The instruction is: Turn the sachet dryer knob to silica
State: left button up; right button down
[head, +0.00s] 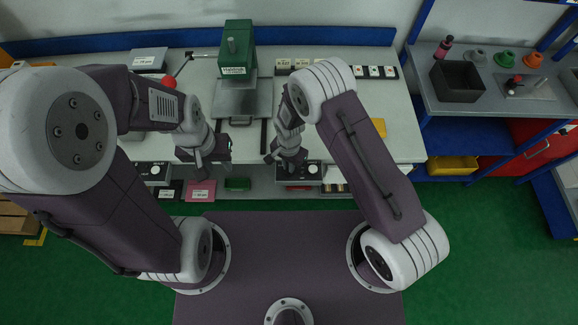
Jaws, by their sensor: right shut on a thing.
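A dark control box (312,180) sits at the front edge of the bench, below my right gripper. I take it to be the sachet dryer, but its markings are too small to read. A white round dial (312,169) shows on its right part. My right gripper (291,168) points down over the box's left part and is shut on what appears to be its knob, which the gripper hides. The knob's setting cannot be read. My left gripper (199,164) hangs over the bench front to the left, its fingers too small to judge.
A similar dark box with a white dial (155,170) stands at the front left. A green press (237,50) stands at the back middle. Pink (201,190) and green (237,184) items lie along the front edge. A side bench (480,105) holds a black bin (458,81).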

jog(key=shift+m+b, duration=0.3)
jog(key=shift+m, duration=0.9)
jog(key=c, duration=1.5)
grip_release()
notch_tip(320, 180, up, 9)
jog(key=b, duration=0.1)
jog(key=shift+b, duration=0.4)
jog(key=shift+d, duration=0.1)
